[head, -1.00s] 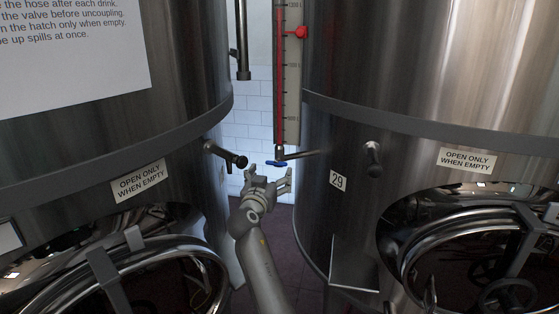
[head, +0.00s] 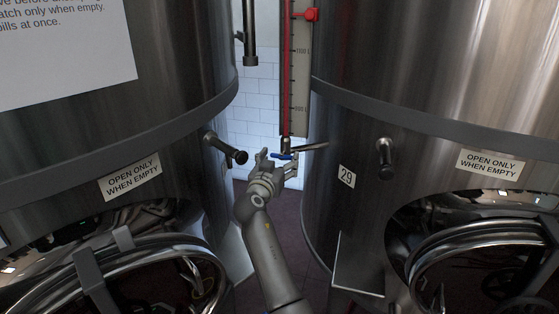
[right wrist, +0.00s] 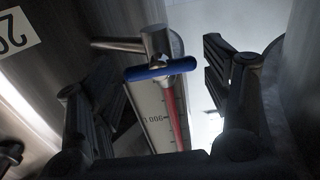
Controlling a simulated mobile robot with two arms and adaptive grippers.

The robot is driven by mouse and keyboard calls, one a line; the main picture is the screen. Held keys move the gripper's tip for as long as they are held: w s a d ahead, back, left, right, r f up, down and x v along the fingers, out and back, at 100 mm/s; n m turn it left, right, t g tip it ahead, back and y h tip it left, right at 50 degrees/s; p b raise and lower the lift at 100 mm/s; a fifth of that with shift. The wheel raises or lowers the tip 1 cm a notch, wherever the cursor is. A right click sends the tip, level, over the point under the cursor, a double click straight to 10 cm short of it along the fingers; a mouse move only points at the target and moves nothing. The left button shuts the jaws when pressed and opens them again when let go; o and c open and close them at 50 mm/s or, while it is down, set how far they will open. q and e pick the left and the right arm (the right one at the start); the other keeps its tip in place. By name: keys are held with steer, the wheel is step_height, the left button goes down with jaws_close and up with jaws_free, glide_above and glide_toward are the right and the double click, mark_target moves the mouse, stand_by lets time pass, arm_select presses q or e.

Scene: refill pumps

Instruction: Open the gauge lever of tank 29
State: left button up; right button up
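Tank 29 (head: 420,130) is the steel tank on the right, with a "29" label (head: 347,176). Its sight gauge (head: 299,80) is a vertical scale with a red column. The blue gauge lever (head: 283,157) sits at the foot of the gauge, on a thin pipe from the tank. In the right wrist view the blue lever (right wrist: 161,69) lies crosswise between the fingers. My right gripper (head: 277,164) is open just below and around the lever; its fingers (right wrist: 160,100) show gaps on both sides of it. My left gripper is not in view.
Another steel tank (head: 100,120) stands at the left, with a black-ended spout (head: 226,149) close to my right gripper. A similar spout (head: 385,158) sticks out of tank 29. A narrow gap with a white tiled wall (head: 255,105) lies between the tanks.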

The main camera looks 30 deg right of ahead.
steer(key=shift+d, duration=0.1)
steer(key=c, duration=0.7)
steer(key=shift+o, duration=0.2)
